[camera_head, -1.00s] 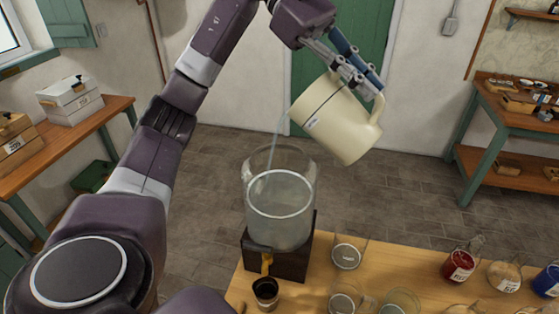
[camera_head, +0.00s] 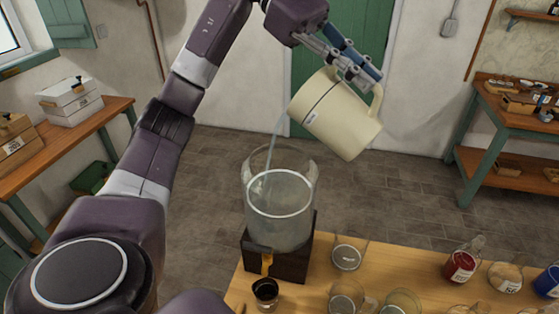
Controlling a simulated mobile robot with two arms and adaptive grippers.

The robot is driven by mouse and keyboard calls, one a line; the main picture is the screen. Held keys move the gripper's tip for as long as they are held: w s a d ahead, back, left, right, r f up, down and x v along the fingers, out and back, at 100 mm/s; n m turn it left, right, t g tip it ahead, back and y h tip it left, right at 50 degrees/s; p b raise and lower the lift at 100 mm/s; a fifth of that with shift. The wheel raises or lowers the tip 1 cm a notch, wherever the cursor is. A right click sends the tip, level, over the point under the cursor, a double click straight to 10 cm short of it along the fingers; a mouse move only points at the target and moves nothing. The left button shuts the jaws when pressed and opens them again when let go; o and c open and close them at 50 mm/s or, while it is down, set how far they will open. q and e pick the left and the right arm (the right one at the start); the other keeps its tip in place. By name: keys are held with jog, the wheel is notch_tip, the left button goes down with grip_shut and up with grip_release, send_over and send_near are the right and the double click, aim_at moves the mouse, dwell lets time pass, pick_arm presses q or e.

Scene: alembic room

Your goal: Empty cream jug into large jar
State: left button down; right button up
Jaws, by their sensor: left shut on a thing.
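The cream jug (camera_head: 338,118) is tilted with its mouth down to the left, above and to the right of the large jar. My left gripper (camera_head: 358,72) is shut on the jug at its upper side, near the handle. A thin pale stream (camera_head: 275,140) runs from the jug's lip down into the large glass jar (camera_head: 280,208). The jar stands upright on a dark wooden stand (camera_head: 290,265) and holds cloudy liquid. The jug's inside is hidden. My right gripper is not in view.
A small dark cup (camera_head: 265,290) stands below the tap at the stand's front. Clear glass vessels, including a beaker (camera_head: 347,256), stand to its right on the wooden table (camera_head: 410,262). A red bottle (camera_head: 461,262) and a blue one (camera_head: 548,281) stand further right.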

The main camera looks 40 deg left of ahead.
pick_arm(q)
jog(key=shift+s+a+r+h+b, duration=0.15)
jog(key=shift+a+r+h+b, duration=0.7)
jog(key=shift+a+r+h, duration=0.35)
dwell(1.6)
jog(key=shift+a, duration=0.15)
jog(key=shift+s+a+r+t+h+b, duration=0.1)
jog(key=shift+a+r+t+h+b, duration=0.25)
jog(key=shift+a+b, duration=0.2)
jog(key=shift+a+r+h, duration=0.15)
jog(key=shift+a+h, duration=0.2)
jog(key=shift+a, duration=0.05)
jog(key=shift+a+r, duration=0.1)
jog(key=shift+r, duration=0.1)
jog(key=shift+b, duration=0.3)
